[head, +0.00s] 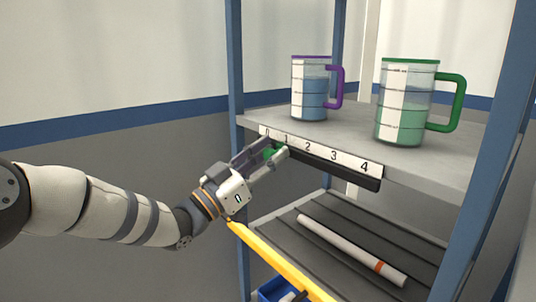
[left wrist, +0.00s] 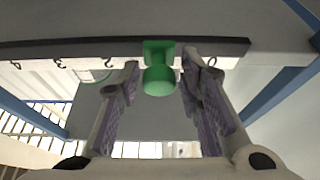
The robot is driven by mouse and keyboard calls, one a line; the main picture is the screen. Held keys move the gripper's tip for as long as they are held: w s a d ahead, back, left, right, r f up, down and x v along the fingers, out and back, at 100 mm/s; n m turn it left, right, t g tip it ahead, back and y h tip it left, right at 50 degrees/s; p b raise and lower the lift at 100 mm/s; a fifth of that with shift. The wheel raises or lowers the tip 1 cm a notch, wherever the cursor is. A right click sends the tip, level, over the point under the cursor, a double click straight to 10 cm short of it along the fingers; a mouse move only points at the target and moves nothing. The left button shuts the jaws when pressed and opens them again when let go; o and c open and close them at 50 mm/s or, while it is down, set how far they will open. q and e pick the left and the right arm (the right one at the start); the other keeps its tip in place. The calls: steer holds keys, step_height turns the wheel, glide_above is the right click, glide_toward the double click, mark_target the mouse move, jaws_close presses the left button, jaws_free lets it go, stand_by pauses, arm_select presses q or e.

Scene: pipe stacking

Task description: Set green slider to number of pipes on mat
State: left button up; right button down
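The green slider (head: 272,154) sits on a dark rail with a white number strip (head: 334,156) along the upper shelf's front edge. In the left wrist view the slider knob (left wrist: 159,72) is between the 2 and the 0, where the 1 would be. My left gripper (head: 276,150) has its fingers on either side of the knob. They look open, with a gap on at least one side; contact on the other is unclear. One white pipe (head: 350,248) with an orange band lies on the dark grooved mat (head: 300,222) on the lower shelf. My right gripper is out of view.
A purple-handled jug (head: 310,88) and a green-handled jug (head: 405,103) with liquid stand on the upper shelf. Blue posts (head: 236,60) frame the rack. A yellow bar (head: 275,262) edges the lower shelf, with a blue bin (head: 272,290) below.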

arm_select(q)
steer(key=v, duration=1.2)
